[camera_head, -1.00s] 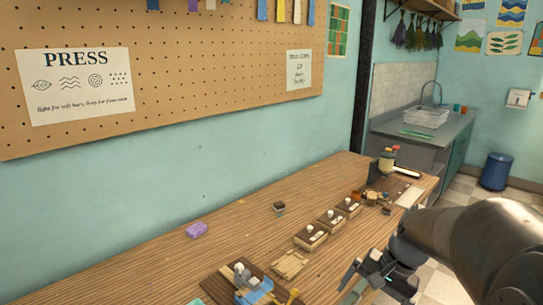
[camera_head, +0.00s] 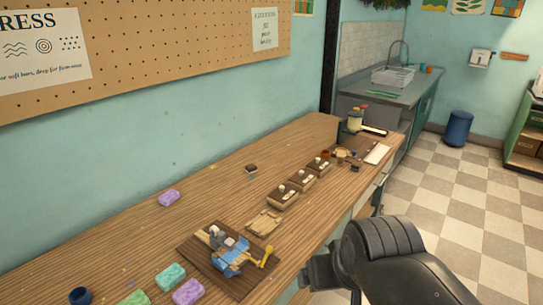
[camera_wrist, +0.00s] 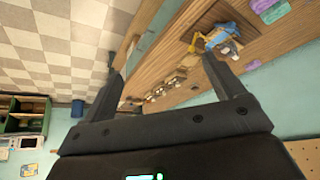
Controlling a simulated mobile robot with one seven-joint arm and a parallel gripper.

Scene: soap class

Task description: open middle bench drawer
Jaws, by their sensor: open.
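The wooden bench (camera_head: 215,185) runs along the teal wall in the head view. A narrow strip of its pale front (camera_head: 362,200) shows under the right edge, steeply foreshortened. I cannot make out the middle drawer or its handle there, and my arm hides the nearer part of the front. In the wrist view the bench top (camera_wrist: 185,60) appears tilted, with its edge running between the fingers. My gripper (camera_wrist: 166,58) is open and empty, its two dark fingers spread apart. It is beside the bench's front edge and no contact is visible.
A wooden tray (camera_head: 200,250) with blue cloth and tools, soap bars (camera_head: 188,292) and small boxes (camera_head: 283,197) stand on the bench. A blue bin (camera_head: 458,128) and green shelf (camera_head: 523,135) are farther off. The checkered floor (camera_head: 440,190) right of the bench is clear.

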